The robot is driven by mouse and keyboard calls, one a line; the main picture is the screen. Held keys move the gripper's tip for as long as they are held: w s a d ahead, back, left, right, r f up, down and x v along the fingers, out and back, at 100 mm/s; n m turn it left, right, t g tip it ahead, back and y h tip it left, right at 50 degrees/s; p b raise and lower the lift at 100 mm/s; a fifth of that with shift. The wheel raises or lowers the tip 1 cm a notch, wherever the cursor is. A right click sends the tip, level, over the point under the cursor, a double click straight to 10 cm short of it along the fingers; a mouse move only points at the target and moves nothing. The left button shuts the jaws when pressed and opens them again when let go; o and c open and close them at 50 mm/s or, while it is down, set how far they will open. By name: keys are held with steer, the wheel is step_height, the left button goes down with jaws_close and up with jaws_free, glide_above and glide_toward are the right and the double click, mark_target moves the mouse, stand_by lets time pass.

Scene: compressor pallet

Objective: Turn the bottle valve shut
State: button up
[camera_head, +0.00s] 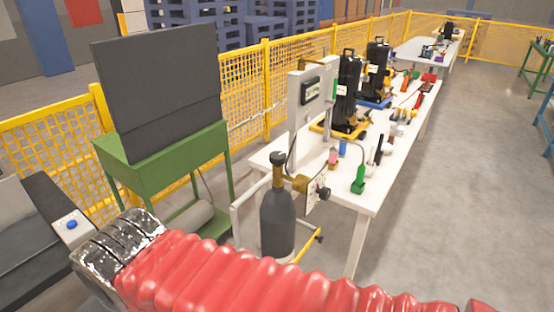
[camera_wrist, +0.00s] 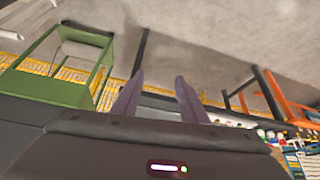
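The dark grey gas bottle (camera_head: 278,225) stands upright in a white-framed cart in front of the near end of the white workbench. The bottle valve (camera_head: 278,172) is at its top, with a black upper part and brass-coloured fittings running to the right. I cannot tell how far the valve is turned. My gripper (camera_wrist: 158,80) shows in the wrist view with its two grey fingers apart and nothing seen between them. It is not visible in the head view, where my red-sleeved arm crosses the bottom below the bottle. I cannot make out the bottle in the wrist view.
The white workbench (camera_head: 366,192) carries black units, small coloured parts and a green bottle (camera_head: 359,180). A green stand (camera_head: 165,160) with a dark panel is left of the bottle. Yellow mesh fencing (camera_head: 240,95) runs behind.

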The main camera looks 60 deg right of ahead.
steer(key=shift+o, duration=0.8)
steer(key=shift+d+f, duration=0.2)
steer(key=shift+d, duration=0.2)
steer(key=o, duration=0.4)
steer(key=d+f+g+h, duration=0.1)
steer(key=d, duration=0.3)
steer(key=d+f+n+g+h, duration=0.1)
steer(key=d+h, duration=0.1)
steer(key=d, duration=0.2)
steer(key=d+f+n+g+h, duration=0.1)
steer(key=d+g, duration=0.1)
steer(key=d, duration=0.1)
steer(key=shift+s+d+f+h, duration=0.2)
steer(key=shift+d+f+h, duration=0.1)
steer(key=shift+d, duration=0.1)
steer(key=shift+c, duration=0.2)
steer(key=n+g+h, duration=0.5)
steer(key=n+h, duration=0.8)
steer(key=n, duration=0.1)
glide_toward(272, 161)
steer(key=a, duration=0.1)
steer(key=shift+w+a, duration=0.1)
steer(key=shift+a, duration=0.15)
steer(key=s+d, duration=0.1)
steer(key=d, duration=0.3)
steer(key=s+d, duration=0.1)
steer(key=d, duration=0.8)
steer(key=shift+s+d, duration=0.25)
steer(key=shift+s, duration=0.15)
steer(key=shift+c, duration=0.2)
